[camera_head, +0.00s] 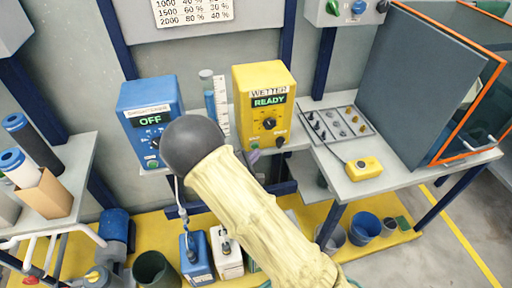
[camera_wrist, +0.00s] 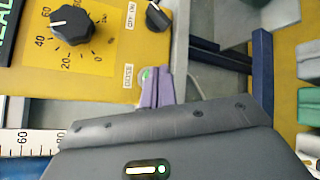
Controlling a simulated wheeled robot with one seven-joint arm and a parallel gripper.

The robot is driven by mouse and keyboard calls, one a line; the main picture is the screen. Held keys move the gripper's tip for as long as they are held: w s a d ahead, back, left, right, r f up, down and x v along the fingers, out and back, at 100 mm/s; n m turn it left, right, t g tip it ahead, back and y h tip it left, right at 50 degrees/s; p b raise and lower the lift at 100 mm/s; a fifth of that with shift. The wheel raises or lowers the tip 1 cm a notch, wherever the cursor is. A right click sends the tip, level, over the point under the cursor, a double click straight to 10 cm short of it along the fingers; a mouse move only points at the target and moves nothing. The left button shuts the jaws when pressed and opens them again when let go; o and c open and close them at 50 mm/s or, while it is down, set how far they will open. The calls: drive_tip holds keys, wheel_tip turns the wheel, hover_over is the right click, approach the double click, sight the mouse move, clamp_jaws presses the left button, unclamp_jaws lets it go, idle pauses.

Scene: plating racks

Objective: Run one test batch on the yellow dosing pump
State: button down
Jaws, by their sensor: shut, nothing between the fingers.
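The yellow dosing pump (camera_head: 264,83) is labelled WETTER and its green display reads READY. In the wrist view its yellow face (camera_wrist: 112,20) shows a black dial (camera_wrist: 72,25), its white mark between 40 and 60. A smaller black selector knob (camera_wrist: 158,15) sits beside it. A green-lit button (camera_wrist: 146,74) lies next to a small white label that seems to read DOSE. My gripper (camera_wrist: 157,72) has its pale purple fingers shut together, with their tips at the button and partly covering it. I cannot tell whether they touch it. In the head view my arm hides most of the gripper.
A blue pump (camera_head: 150,115) reading OFF stands left, with a graduated tube (camera_head: 215,100) between the pumps. At right, a bench holds a plate of small parts (camera_head: 335,122), a yellow pendant (camera_head: 364,168) and a dark panel (camera_head: 405,85). Containers stand on the yellow floor platform (camera_head: 330,262).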

drive_tip(key=shift+w, duration=0.3)
drive_tip(key=shift+s+a, duration=0.1)
drive_tip(key=shift+a, duration=0.05)
drive_tip(key=shift+w, duration=0.5)
idle(0.7)
drive_tip(key=shift+s+b, duration=0.15)
drive_tip(key=shift+b, duration=0.15)
drive_tip(key=shift+s+d, duration=0.25)
drive_tip(key=shift+s, duration=0.5)
drive_tip(key=shift+s+b, duration=0.1)
drive_tip(key=shift+b, duration=0.2)
drive_tip(key=s, duration=0.2)
drive_tip(key=s+d+b, duration=0.1)
drive_tip(key=s, duration=0.1)
drive_tip(key=shift+s+d, duration=0.15)
drive_tip(key=shift+s, duration=0.15)
idle(0.4)
